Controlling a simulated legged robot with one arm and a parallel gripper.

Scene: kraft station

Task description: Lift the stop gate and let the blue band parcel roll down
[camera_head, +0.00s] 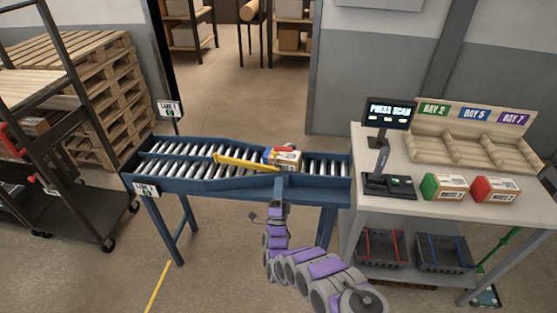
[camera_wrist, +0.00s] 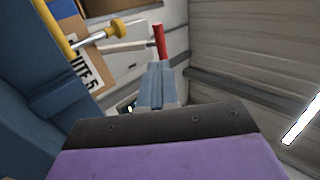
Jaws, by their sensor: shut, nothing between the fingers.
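The parcel (camera_head: 287,160) sits on the roller conveyor by the end of a yellow bar, with a blue patch on its left side and red at its top. A close parcel face with a "ROUTE" label also shows in the wrist view (camera_wrist: 88,70). A red upright handle (camera_wrist: 159,40), perhaps the stop gate's, stands just past my fingertips in the wrist view; I cannot make out the gate itself. My gripper (camera_head: 281,180) is at the conveyor's near rail, in front of the parcel. In the wrist view its fingers (camera_wrist: 157,72) are together and hold nothing.
The blue conveyor (camera_head: 222,187) has a yellow bar (camera_head: 238,162) across its rollers. At right, the table (camera_head: 393,207) carries a scan station (camera_head: 388,150), a green box (camera_head: 444,186), a red box (camera_head: 495,189) and a day-marked sorter (camera_head: 470,145). A cart (camera_head: 75,205) stands left.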

